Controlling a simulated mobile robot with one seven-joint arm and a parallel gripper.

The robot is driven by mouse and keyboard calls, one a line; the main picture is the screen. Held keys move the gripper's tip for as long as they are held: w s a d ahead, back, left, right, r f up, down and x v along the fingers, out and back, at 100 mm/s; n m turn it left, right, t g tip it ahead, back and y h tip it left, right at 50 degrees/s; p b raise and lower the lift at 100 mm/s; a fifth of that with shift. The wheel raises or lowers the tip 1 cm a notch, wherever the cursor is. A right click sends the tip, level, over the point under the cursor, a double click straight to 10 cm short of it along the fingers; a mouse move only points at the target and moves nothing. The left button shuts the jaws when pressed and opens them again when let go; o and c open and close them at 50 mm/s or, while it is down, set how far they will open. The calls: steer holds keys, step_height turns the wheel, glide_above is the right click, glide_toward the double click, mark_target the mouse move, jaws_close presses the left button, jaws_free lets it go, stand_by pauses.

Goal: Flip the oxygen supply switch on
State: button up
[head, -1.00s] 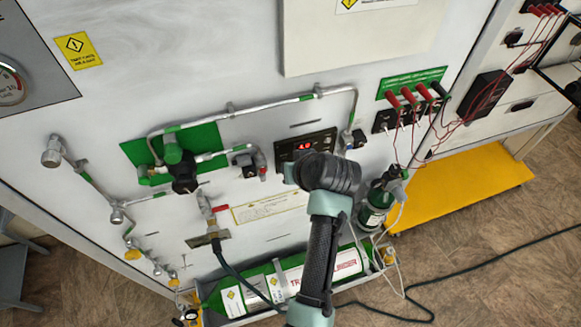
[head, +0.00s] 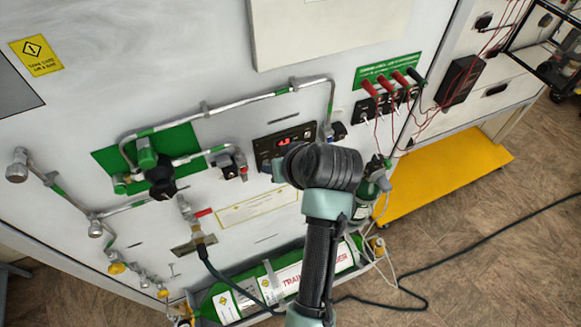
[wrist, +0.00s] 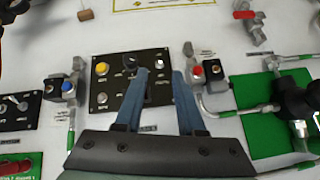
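In the wrist view the panel (wrist: 118,84) shows a yellow button (wrist: 102,69), a black knob (wrist: 156,58) and small metal switches. The labels are too small to read, so I cannot tell which one is the oxygen supply switch. My gripper (wrist: 160,72) is open, its two blue fingers apart and empty, in front of the panel's right part. Contact with it cannot be judged.
Valves with a blue knob (wrist: 68,86) and a red knob (wrist: 197,70) flank the panel. Metal pipes (head: 240,106), a red-handled valve (head: 202,212) and a green cylinder (head: 225,302) are around it. Red leads (head: 398,78) hang at the right.

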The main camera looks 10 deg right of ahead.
steer(key=b+v, duration=0.2)
steer(key=v, duration=0.6)
steer(key=shift+s+r, duration=0.1)
steer(key=w+r+m+t+h+b, duration=0.1)
steer(key=w+r+t+h+b, duration=0.3)
steer(key=r+t+b, duration=0.95)
steer(key=s+a+r+t, duration=0.1)
steer(key=s+r+t, duration=0.2)
steer(key=r, duration=0.6)
steer(key=s+a+r+m+t, duration=0.1)
steer(key=s+r+t, duration=0.3)
steer(key=s+r, duration=0.4)
steer(key=shift+s+a+r+y, duration=0.3)
steer(key=shift+s+a+r, duration=0.05)
steer(key=shift+a+r, duration=0.55)
